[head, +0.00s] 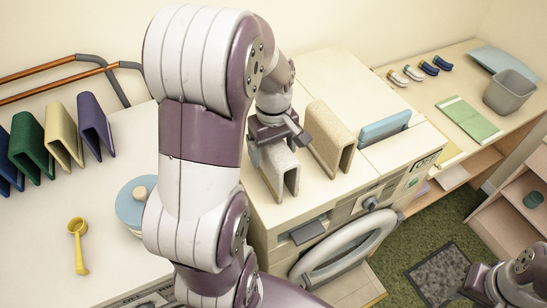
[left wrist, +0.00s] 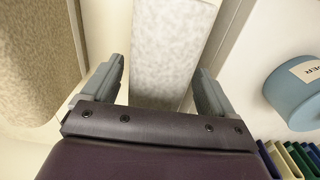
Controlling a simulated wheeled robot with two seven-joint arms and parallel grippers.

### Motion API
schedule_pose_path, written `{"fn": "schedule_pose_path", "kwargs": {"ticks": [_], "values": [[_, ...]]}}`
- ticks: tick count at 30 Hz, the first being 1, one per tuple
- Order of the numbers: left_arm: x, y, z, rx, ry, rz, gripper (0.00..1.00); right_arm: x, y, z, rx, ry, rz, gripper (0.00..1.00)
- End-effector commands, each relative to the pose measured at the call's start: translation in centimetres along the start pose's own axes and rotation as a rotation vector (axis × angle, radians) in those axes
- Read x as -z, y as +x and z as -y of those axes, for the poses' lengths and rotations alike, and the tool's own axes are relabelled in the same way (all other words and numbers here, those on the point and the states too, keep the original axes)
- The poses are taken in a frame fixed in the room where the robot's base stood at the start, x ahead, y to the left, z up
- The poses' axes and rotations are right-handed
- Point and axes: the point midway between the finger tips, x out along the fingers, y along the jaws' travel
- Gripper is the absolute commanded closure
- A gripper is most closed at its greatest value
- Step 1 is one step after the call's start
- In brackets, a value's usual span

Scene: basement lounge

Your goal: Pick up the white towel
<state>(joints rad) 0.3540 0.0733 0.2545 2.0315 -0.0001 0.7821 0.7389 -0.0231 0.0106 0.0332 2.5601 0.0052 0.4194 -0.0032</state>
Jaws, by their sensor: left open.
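The white towel (head: 281,172) is a pale, speckled towel folded like an upside-down U. It stands upright on the white washing machine top. In the left wrist view the white towel (left wrist: 172,48) runs between my two fingers. My left gripper (head: 280,143) is open above the towel, one finger on each side. In the left wrist view the left gripper (left wrist: 160,68) has a gap on both sides of the towel and does not visibly touch it. The gripper hides part of the towel's top in the head view. Part of my right arm (head: 510,276) shows at the lower right; its jaws are unclear.
A beige towel (head: 331,138) stands close beside the white one, to the right. A blue item (head: 385,128) lies further right on the machine. A blue round container (head: 131,205), a yellow scoop (head: 78,245) and several coloured folded cloths (head: 62,138) are on the left surface.

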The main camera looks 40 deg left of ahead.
Motion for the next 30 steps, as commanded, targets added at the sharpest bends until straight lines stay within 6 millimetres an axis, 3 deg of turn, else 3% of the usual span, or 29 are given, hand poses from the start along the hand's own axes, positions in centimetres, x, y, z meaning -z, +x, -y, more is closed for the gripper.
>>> {"fn": "schedule_pose_path", "kwargs": {"ticks": [1,2,7,17,24,30], "values": [[0.0,0.0,0.0,0.000,0.000,0.000,0.13,0.0,0.0,0.0,0.000,0.000,0.000,0.57],[0.0,0.0,0.0,0.000,0.000,0.000,0.19,0.0,0.0,0.0,0.000,0.000,0.000,0.57],[0.0,0.0,0.0,0.000,0.000,0.000,0.73,0.0,0.1,0.0,0.000,0.000,0.000,0.57],[0.0,-0.3,0.0,-0.001,0.000,-0.001,0.74,0.0,0.2,0.0,0.000,0.000,0.000,0.57],[0.1,-3.6,-0.1,-0.005,0.000,-0.005,0.74,-0.1,1.2,0.0,0.000,0.000,0.000,0.57],[-4.1,-7.4,-1.4,-0.001,0.008,-0.001,0.74,0.2,-1.8,0.0,0.000,0.000,0.000,0.57]]}}
